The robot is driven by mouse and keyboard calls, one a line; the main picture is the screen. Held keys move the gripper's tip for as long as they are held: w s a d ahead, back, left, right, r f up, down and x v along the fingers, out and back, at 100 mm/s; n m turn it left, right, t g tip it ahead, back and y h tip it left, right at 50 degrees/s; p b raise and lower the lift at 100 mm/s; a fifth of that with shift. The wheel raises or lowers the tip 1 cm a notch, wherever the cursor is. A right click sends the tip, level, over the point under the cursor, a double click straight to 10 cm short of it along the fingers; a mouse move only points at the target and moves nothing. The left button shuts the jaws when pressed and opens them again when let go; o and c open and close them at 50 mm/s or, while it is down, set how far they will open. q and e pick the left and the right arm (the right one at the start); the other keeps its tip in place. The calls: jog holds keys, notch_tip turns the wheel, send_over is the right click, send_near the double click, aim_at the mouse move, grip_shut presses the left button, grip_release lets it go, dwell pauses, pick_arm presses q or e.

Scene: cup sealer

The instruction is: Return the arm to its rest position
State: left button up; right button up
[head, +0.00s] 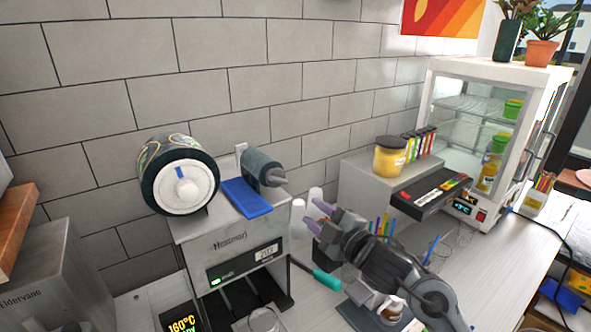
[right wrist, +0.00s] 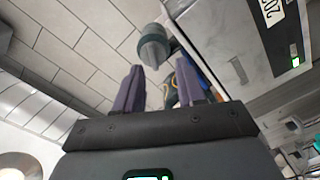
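My right gripper (head: 318,216) is in the middle of the head view, to the right of the cup sealer (head: 225,243). Its purple fingers point to the upper left. In the right wrist view the two fingers (right wrist: 160,88) stand apart with nothing held between them. The sealer is a grey box with a green-lit front panel, a film roll (head: 183,187) and a blue plate (head: 247,197) on top. It also shows in the right wrist view (right wrist: 235,50). My left gripper is out of view.
A clear cup (head: 264,320) is below the sealer. White cups (head: 298,213) stand behind my right gripper. A teal-handled tool (head: 327,279) lies near the sealer. A glass display case (head: 478,140) and a yellow jar (head: 390,157) are at the right. The counter (head: 500,270) has free room at right.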

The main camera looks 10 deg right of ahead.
jog(key=s+a+f+m+g+p, duration=0.1)
jog(key=s+f+g+p, duration=0.2)
jog(key=f, duration=1)
jog(key=s+f+m+g+h+p, duration=0.15)
jog(key=s+f+m+p, duration=0.3)
jog(key=s+f, duration=0.9)
jog(key=s+d+r+m+g+h+p, duration=0.1)
jog(key=s+d+m+g+h, duration=0.2)
jog(key=s, duration=0.9)
jog(key=s+d+r+m+g+h+p, duration=0.1)
jog(key=s+d+m+g+h+p, duration=0.1)
jog(key=s+d+m+g+h, duration=0.2)
jog(key=shift+s+d+r+m, duration=0.2)
jog(key=shift+s+d+m, duration=1.25)
jog(key=shift+s+d, duration=2.15)
jog(key=shift+s+a, duration=0.8)
jog(key=shift+a, duration=0.05)
